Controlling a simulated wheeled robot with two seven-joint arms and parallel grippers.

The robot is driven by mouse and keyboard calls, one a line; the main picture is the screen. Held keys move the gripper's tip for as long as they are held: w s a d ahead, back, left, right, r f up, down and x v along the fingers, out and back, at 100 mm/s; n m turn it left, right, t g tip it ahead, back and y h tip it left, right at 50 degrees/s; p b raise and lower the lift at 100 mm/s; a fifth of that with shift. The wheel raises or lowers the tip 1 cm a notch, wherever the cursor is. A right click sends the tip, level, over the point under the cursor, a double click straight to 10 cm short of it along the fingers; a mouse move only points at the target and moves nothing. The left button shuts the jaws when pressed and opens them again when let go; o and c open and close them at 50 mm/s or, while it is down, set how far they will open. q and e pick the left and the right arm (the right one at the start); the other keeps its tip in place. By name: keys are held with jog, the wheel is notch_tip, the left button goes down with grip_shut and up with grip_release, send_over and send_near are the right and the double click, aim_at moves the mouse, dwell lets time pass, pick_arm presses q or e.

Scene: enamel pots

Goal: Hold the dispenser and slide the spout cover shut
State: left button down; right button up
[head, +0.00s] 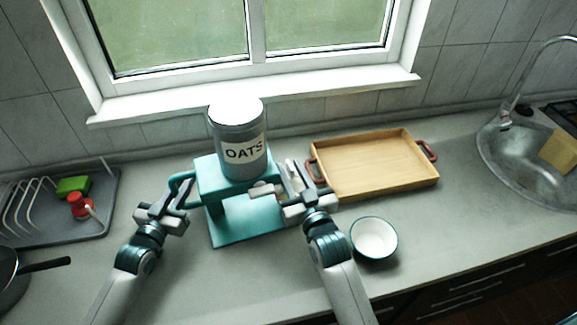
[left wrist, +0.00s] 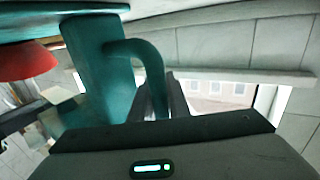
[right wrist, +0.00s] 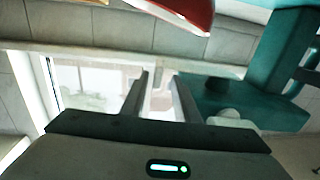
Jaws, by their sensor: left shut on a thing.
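The dispenser is a teal stand (head: 232,178) carrying a grey canister (head: 236,138) with an OATS label and a white lid. My left gripper (head: 172,200) is shut on the stand's curved teal handle (head: 178,180); the left wrist view shows the handle (left wrist: 152,68) between the fingers. My right gripper (head: 290,178) is open and empty to the right of the stand; its two fingers (right wrist: 158,90) stand apart with nothing between them. A pale rounded tab (head: 262,188), perhaps the spout cover, sits at the stand's front right edge, beside my right fingers. Its position cannot be judged.
A wooden tray (head: 350,190) lies to the right of the stand. A bowl (head: 375,239) stands close beside my right forearm. A drying rack (head: 90,226) and a pan (head: 12,275) are at the left, a sink (head: 500,165) at the far right. The window sill (head: 165,112) is behind.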

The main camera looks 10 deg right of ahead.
jog(key=s+d, duration=0.1)
jog(key=s, duration=0.9)
jog(key=shift+d, duration=0.1)
pick_arm(q)
jog(key=c, duration=1.6)
grip_release()
jog(key=shift+a, duration=0.1)
jog(key=shift+s, duration=0.1)
jog(key=v, duration=1.1)
jog(key=shift+s+a, duration=0.2)
jog(key=shift+s, duration=0.15)
